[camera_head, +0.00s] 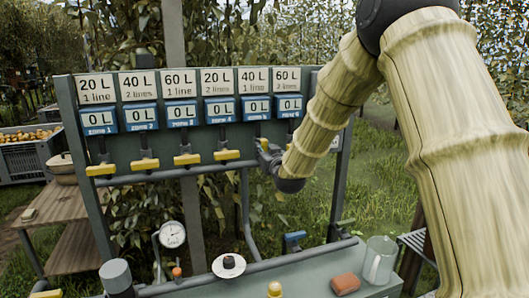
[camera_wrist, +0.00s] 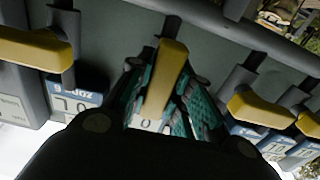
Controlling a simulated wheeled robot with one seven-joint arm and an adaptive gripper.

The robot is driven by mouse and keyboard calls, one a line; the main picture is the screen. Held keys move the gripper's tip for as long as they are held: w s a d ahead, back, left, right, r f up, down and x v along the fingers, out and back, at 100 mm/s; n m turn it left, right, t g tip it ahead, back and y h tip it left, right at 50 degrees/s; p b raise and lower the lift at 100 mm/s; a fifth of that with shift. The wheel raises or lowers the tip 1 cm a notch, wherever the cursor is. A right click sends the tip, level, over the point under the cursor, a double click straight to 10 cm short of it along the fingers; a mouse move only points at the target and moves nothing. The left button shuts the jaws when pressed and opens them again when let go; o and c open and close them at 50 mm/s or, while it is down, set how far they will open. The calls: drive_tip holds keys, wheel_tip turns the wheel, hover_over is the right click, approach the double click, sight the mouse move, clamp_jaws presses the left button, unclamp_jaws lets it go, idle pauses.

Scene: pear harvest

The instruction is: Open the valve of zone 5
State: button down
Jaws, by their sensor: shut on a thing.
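In the wrist view, which is upside down, my teal fingers (camera_wrist: 160,95) are shut on the yellow zone 5 valve handle (camera_wrist: 166,75). This handle lies roughly crosswise to its neighbours, along the line of its pipe. The zone 6 handle (camera_wrist: 35,50) and the zone 4 handle (camera_wrist: 262,113) stand either side, clear of my fingers.
Yellow handles of zone 1 (camera_head: 100,169), zone 2 (camera_head: 144,163) and zone 3 (camera_head: 187,159) lie crosswise on their pipes. A gauge (camera_head: 172,234), a glass jug (camera_head: 379,260) and a reddish-brown block (camera_head: 345,284) are on or by the bench below.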

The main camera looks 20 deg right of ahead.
drive_tip(key=shift+s+f, duration=0.1)
drive_tip(key=shift+f, duration=0.2)
drive_tip(key=c, duration=1.3)
unclamp_jaws()
drive_tip(key=shift+r, duration=0.15)
drive_tip(key=s, duration=1.2)
drive_tip(key=shift+d, duration=0.25)
